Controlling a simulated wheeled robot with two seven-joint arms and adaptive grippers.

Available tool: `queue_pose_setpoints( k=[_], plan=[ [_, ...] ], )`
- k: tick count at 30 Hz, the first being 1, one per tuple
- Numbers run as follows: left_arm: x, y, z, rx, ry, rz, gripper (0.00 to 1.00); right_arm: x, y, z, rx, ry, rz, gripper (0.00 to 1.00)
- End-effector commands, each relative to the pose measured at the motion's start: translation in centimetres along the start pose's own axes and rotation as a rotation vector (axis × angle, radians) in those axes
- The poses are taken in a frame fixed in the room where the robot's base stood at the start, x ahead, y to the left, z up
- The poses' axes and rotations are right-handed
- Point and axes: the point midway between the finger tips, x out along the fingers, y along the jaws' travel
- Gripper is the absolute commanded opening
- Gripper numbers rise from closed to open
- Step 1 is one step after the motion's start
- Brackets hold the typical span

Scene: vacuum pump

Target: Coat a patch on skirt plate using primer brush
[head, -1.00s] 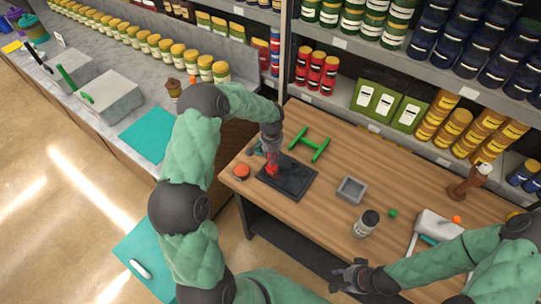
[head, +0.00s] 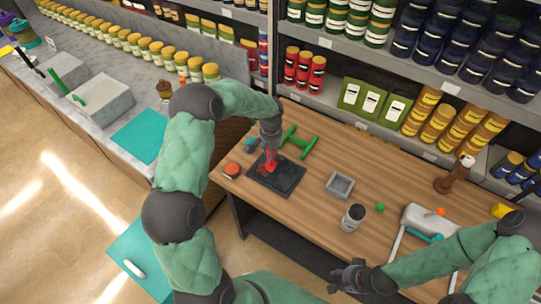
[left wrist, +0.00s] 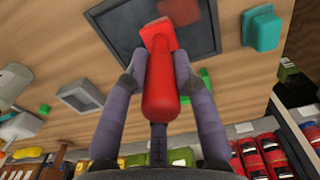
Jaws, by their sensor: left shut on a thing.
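The skirt plate seems to be the dark flat square (head: 288,184) on the wooden table; its surface also fills the top of the left wrist view (left wrist: 125,28). My left gripper (head: 270,149) is shut on the red primer brush (head: 270,162), which has a thick rounded handle in the left wrist view (left wrist: 160,90). The brush head is over the plate; I cannot tell whether it touches. A faint reddish patch (left wrist: 203,14) shows on the plate beside the brush head. My right gripper (head: 349,276) is open and empty near the table's front edge.
To the right are a grey square tray (head: 340,185), a dark-lidded jar (head: 352,218) and a green cube (head: 379,208). Stocked shelves stand behind.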

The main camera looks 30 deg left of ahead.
Motion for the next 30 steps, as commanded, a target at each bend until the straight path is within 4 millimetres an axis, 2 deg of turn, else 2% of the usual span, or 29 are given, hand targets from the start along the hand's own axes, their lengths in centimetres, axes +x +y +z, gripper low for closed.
queue_pose_setpoints(
  k=[6, 12, 30],
  plan=[
    [-2.2, 0.1, -0.1, 0.001, 0.001, 0.0, 0.0, -1.1, -0.4, 0.0, 0.001, 0.0, 0.0, 0.4],
    [-3.6, 0.2, -0.2, 0.001, 0.001, 0.0, 0.0, -1.7, -0.6, 0.1, 0.001, 0.0, 0.0, 0.4],
    [-3.6, 0.2, -0.1, 0.001, 0.0, 0.0, 0.0, -1.7, -0.6, 0.1, 0.001, 0.0, 0.0, 0.4]
  ],
)
